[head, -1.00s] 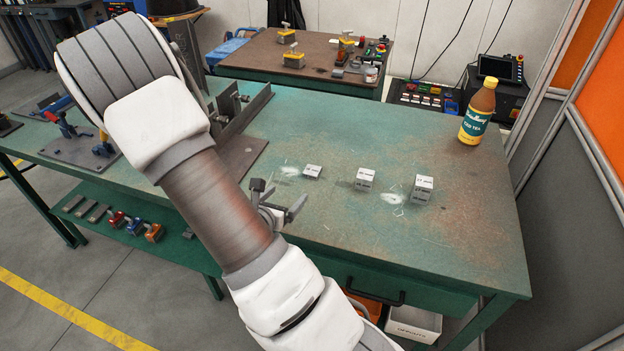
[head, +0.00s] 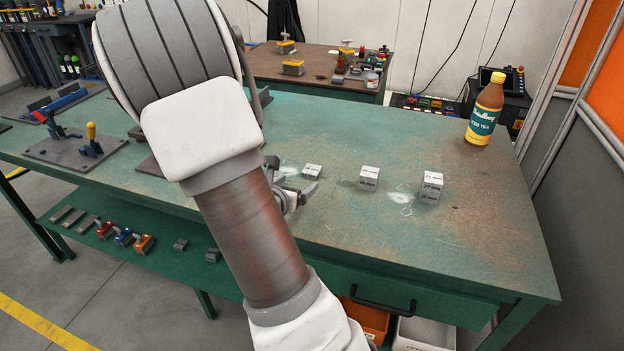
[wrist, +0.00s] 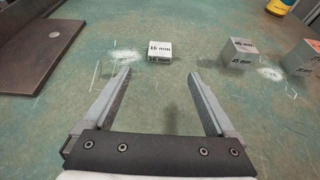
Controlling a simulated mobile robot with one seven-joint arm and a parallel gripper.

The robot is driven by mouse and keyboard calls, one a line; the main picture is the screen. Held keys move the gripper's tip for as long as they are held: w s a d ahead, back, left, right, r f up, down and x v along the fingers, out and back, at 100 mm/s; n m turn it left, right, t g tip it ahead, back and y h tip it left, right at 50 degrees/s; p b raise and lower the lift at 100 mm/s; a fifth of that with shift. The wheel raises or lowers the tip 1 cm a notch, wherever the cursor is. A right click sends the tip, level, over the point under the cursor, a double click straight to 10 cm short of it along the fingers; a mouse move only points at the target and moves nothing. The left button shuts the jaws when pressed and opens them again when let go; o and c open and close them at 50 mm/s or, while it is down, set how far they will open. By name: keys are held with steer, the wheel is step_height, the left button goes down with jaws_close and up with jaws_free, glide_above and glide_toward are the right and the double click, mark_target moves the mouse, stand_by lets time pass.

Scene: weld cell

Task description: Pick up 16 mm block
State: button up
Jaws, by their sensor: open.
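The 16 mm block (wrist: 160,51) is a low pale block on the green bench, with "16 mm" on its top and front. It also shows in the head view (head: 312,171), just beyond my gripper. My gripper (wrist: 158,75) is open and empty, with the block a little ahead of the fingertips and roughly between their lines. In the head view, my gripper (head: 290,172) is partly hidden behind my arm, close to the bench top.
A 45 mm block (wrist: 239,53) stands to the right, with a taller block (head: 432,187) farther right. An iced tea bottle (head: 484,112) stands at the bench's back right. A dark steel plate (wrist: 40,45) lies to the left. The bench between blocks is clear.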

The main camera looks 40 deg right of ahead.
mark_target(310, 172)
steer(key=b+x, duration=0.2)
steer(key=x, duration=0.7)
steer(key=shift+a, duration=0.1)
jaws_close()
stand_by(0.4)
